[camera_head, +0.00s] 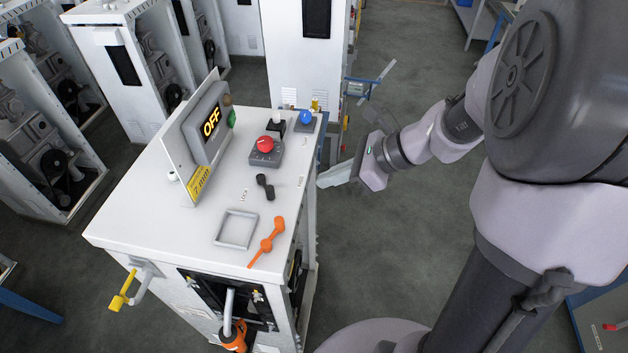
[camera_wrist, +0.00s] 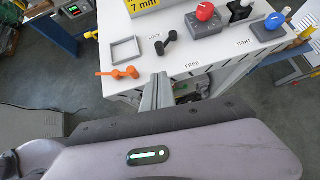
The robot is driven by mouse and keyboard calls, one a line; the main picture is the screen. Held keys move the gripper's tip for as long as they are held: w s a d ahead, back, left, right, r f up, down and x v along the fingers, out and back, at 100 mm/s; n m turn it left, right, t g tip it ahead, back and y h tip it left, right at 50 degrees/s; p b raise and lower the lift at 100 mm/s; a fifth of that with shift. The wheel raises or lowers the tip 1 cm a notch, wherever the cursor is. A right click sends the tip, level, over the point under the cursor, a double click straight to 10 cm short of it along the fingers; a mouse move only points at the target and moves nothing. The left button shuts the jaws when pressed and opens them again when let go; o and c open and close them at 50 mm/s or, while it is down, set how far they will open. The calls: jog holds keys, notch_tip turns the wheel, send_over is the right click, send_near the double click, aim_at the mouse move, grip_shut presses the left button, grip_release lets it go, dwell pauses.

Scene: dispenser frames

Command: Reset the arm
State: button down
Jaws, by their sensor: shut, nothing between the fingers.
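My gripper (camera_head: 338,176) is shut and empty, beside the right side of the white dispenser cabinet (camera_head: 150,220), in free air. It also shows in the wrist view (camera_wrist: 157,90), its closed fingers pointing toward the cabinet's edge. My arm reaches in from the right in the head view. On the cabinet top are a red knob (camera_head: 266,143), a blue knob (camera_head: 305,116), a black lever (camera_head: 265,187), an orange lever (camera_head: 266,242) and a square grey frame (camera_head: 236,230). A display (camera_head: 211,121) reads OFF.
A yellow handle (camera_head: 122,292) sticks out from the cabinet's front left. Other white machine cabinets (camera_head: 125,65) stand at the back left. A blue-framed table (camera_head: 598,322) is at the lower right. The grey floor (camera_head: 375,255) right of the cabinet is clear.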

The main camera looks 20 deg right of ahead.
jog(key=shift+s+d+r, duration=0.1)
jog(key=shift+d+r, duration=0.05)
jog(key=shift+s, duration=0.1)
